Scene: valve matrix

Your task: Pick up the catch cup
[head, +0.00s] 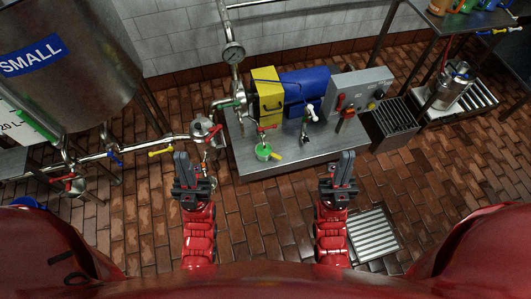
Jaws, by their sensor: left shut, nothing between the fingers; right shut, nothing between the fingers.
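A small green cup-like vessel with a yellow handle (263,151) stands at the front left of the metal table, just below a red-handled valve; it may be the catch cup, but I cannot tell for sure. My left gripper (182,158) is shut and empty, left of the green vessel and apart from it. My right gripper (347,157) is shut and empty, in front of the table's right part. More coloured cups (462,5) are partly visible on a shelf at the top right.
The metal table (300,158) carries a yellow-and-blue pump (304,86) and a grey control box (360,88). Steel pipes with coloured valve handles run left, below a large tank (62,62) marked SMALL. A floor drain grate (373,235) lies at the lower right. Brick floor is open between my arms.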

